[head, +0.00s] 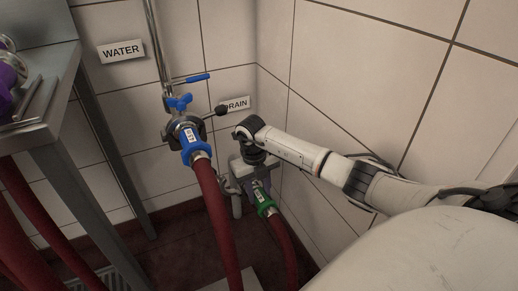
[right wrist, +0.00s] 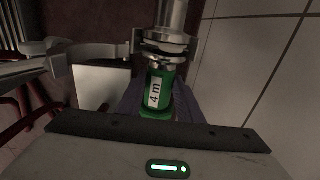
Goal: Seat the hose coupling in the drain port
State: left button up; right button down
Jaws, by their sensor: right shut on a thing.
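The green hose coupling (head: 266,208), on a dark red hose, is low by the wall corner in the head view. My right gripper (head: 259,186) is shut on it from above. In the right wrist view the coupling (right wrist: 156,92) carries a "4 m" label and sits between the two fingers. A bright metal fitting (right wrist: 168,40) lies in line with its far end; I cannot tell whether this is the drain port or whether the coupling is seated. The DRAIN sign (head: 236,103) is on the wall, partly covered by a black-knobbed lever. My left gripper is not in view.
A blue coupling (head: 192,146) with a red hose (head: 217,220) is on the valve at the water pipe (head: 155,45), left of my gripper. The WATER sign (head: 121,51) is above left. A metal table (head: 50,125) stands at left. The tiled wall is close on the right.

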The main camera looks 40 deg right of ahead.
jog(key=shift+f, duration=0.25)
dwell(0.8)
jog(key=c, duration=1.2)
grip_release()
jog(key=shift+o, duration=0.2)
jog(key=shift+f, duration=0.1)
